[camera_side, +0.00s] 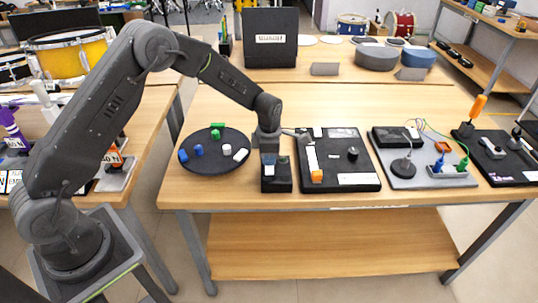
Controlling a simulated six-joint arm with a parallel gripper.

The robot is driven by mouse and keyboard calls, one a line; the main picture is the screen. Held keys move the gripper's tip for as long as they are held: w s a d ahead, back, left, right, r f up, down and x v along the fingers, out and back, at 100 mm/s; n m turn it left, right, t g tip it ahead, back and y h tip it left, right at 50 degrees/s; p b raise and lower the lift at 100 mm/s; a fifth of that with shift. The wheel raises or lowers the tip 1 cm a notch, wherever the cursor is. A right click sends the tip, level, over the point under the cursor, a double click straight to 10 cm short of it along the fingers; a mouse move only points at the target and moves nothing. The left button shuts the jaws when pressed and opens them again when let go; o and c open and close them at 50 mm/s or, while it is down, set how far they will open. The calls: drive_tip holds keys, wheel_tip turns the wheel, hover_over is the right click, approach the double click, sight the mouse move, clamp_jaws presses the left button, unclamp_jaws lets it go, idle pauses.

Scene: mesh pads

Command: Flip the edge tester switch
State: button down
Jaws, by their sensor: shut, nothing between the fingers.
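No label reading edge tester is legible, so I cannot tell which device it is. A black board (368,168) on the table has a white strip, an orange block (317,175) at its near end and a dark round knob (353,153). Left of it stands a small black box (277,185) with a blue part and a greenish part on top. My gripper (303,137) is shut and empty, above the left far part of the board. My wrist is over the far side of the small box. Contact with either cannot be made out.
A round black tray (205,168) with several small coloured pieces lies left of my gripper. A grey board (405,181) with cables and a black board (492,178) with an orange-handled lever (473,113) lie to the right.

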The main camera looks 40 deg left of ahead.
drive_tip(key=shift+f, duration=0.2)
drive_tip(key=shift+s+d, duration=0.1)
drive_tip(key=shift+d, duration=0.05)
drive_tip(key=shift+s+d+r, duration=0.35)
idle(0.3)
wheel_tip(320, 180, up, 14)
drive_tip(key=w+a, duration=0.1)
drive_tip(key=shift+w+a, duration=0.15)
drive_tip(key=shift+a, duration=0.05)
idle(0.3)
